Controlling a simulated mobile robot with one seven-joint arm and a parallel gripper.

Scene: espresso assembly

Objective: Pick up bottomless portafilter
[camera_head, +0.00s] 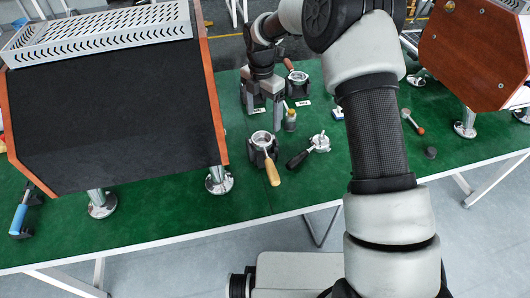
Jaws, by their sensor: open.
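Several portafilters are on the green table. One with a light wooden handle (262,140) sits in a dark holder, its handle pointing toward the front edge. One with a black handle (318,143) lies just right of it. One with a reddish handle (298,77) sits in a holder farther back. I cannot tell which is bottomless. My gripper (263,112) points down, open, with nothing seen between its fingers. It is behind the light-handled portafilter and left of the reddish-handled one, apparently apart from both.
A large machine (115,105) fills the left, another (475,50) the upper right. A tamper-like tool (413,121) lies at right. A blue-handled tool (20,217) lies at far left.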

